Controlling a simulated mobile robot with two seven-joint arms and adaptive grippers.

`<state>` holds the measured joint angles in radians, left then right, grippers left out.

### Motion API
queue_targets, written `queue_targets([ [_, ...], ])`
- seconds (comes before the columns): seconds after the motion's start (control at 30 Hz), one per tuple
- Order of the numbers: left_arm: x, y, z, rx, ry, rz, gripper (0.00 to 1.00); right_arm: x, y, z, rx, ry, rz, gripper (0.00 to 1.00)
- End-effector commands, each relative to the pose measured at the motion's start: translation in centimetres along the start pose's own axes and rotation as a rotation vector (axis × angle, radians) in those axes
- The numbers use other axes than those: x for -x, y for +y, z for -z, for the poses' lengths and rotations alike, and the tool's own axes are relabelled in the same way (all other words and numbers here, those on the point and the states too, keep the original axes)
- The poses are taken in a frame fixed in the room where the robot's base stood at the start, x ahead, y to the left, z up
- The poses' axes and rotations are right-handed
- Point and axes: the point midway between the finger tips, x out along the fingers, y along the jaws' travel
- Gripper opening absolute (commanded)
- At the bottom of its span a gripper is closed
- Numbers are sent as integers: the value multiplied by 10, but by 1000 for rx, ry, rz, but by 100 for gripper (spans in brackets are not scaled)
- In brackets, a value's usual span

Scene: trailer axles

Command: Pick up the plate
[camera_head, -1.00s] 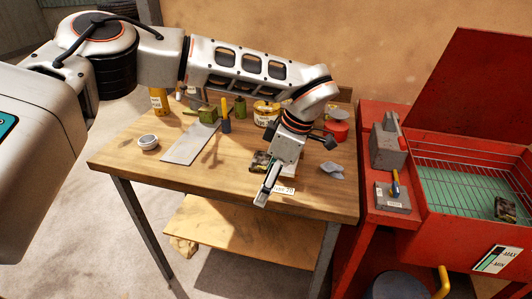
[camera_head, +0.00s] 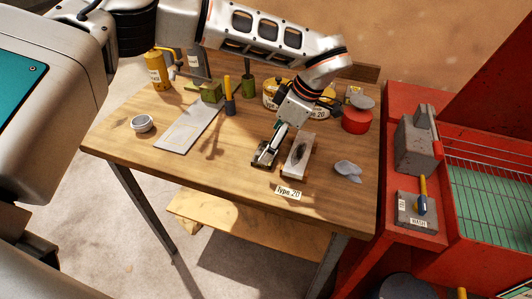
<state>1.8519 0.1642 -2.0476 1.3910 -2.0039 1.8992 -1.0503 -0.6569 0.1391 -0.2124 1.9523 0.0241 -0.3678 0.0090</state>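A flat grey metal plate (camera_head: 188,131) lies on the left of the wooden workbench, away from my gripper. A pale block with a dark oval recess (camera_head: 299,154) lies nearer the middle; I cannot tell which of the two is the task's plate. My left gripper (camera_head: 265,154) points down just left of the pale block, low over the bench. A small dark piece shows at its fingertips. I cannot tell whether the fingers are open or closed on it. My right gripper is out of view.
A "Type 20" label (camera_head: 289,191) lies near the front edge of the workbench (camera_head: 230,188). A grey lump (camera_head: 347,168) and a red tin (camera_head: 356,120) are to the right. A red washing station (camera_head: 465,240) adjoins the bench. A round white tin (camera_head: 143,123) stands at left.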

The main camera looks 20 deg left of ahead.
Motion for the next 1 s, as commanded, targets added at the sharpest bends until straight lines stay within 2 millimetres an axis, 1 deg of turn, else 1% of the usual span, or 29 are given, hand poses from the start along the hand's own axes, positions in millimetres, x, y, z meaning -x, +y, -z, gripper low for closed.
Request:
queue_targets([
  [0.03,-9,0,-2,-1,-1,4,82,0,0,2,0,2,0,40],
  [0.2,-30,1,-3,0,-1,2,82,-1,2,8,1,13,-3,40],
  [0.3,-35,1,-3,0,-1,1,82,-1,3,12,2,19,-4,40],
  [0.5,-36,1,-3,0,0,0,82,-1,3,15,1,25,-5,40],
  [0.53,-35,1,-3,0,0,0,79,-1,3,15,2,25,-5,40],
  [0.57,-35,1,-3,0,0,0,72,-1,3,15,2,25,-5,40],
  [0.6,-35,1,-3,0,0,0,61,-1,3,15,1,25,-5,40],
  [0.67,-35,1,-3,0,0,0,46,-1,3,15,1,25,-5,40],
  [0.7,-35,1,-3,0,0,0,35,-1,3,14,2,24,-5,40],
  [0.77,-35,1,-3,0,0,0,22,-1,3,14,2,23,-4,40],
  [1.0,-34,2,-2,1,-1,-1,22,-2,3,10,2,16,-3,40],
])
